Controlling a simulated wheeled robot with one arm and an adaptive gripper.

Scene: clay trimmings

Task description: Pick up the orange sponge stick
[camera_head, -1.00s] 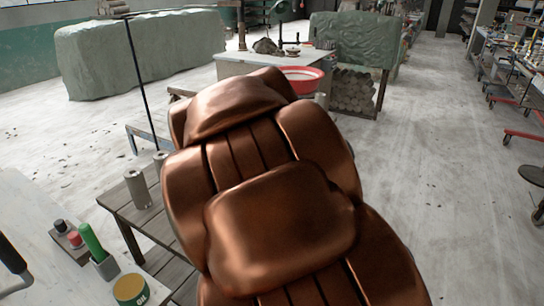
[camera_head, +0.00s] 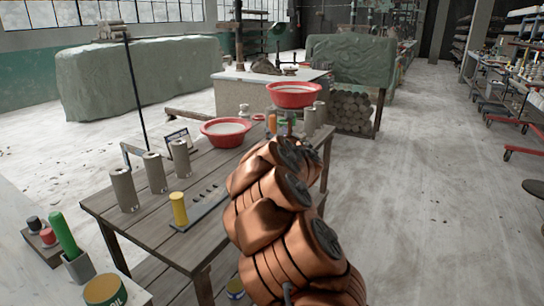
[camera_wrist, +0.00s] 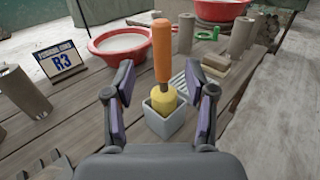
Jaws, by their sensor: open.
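The orange sponge stick (camera_wrist: 162,48) stands upright in the wrist view, with an orange handle on top and a yellow sponge end (camera_wrist: 163,101) below. The sponge end sits in a small grey square cup (camera_wrist: 165,128) on the wooden table. My gripper (camera_wrist: 160,82) is open, with one finger on each side of the stick and cup and visible gaps between. Nothing is held. In the head view, a small orange upright (camera_head: 272,123) shows just beyond my copper-coloured arm, probably the same stick. My gripper is hidden behind the arm there.
Grey cylinders (camera_wrist: 22,91) stand at left, others at back right. A yellow cylinder (camera_head: 179,209) on a slotted strip is nearer in the head view. Open floor lies right of the table.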

